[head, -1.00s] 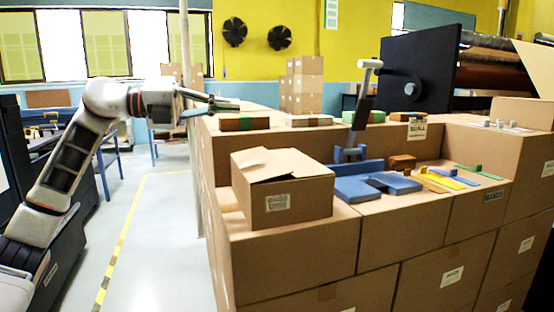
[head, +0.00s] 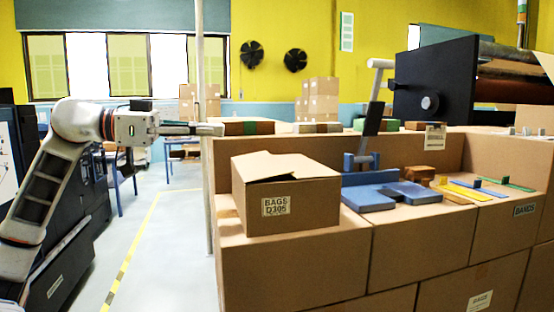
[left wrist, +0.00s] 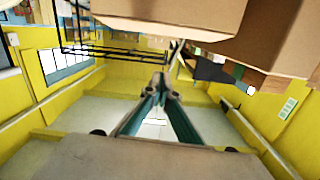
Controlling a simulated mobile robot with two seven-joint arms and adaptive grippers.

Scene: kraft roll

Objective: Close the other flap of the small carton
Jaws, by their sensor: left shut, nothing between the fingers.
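The small carton (head: 290,208), a brown box labelled "BAGS D305", stands on the front left of the stacked large cartons. Its top flaps (head: 268,166) lie nearly flat but uneven, with a notch and a thin dark gap along the front edge. How far each flap is down cannot be told at this low angle. My left gripper (head: 217,130) is shut and empty, left of and above the carton, apart from it. In the left wrist view its fingers (left wrist: 163,92) meet at the tips. My right gripper is not in view.
A blue fixture (head: 370,192) with an upright lever stands right of the carton. Yellow and green strips (head: 472,190) lie farther right. A raised row of cartons (head: 400,147) stands behind. A thin pale pole (head: 201,80) rises near my left gripper.

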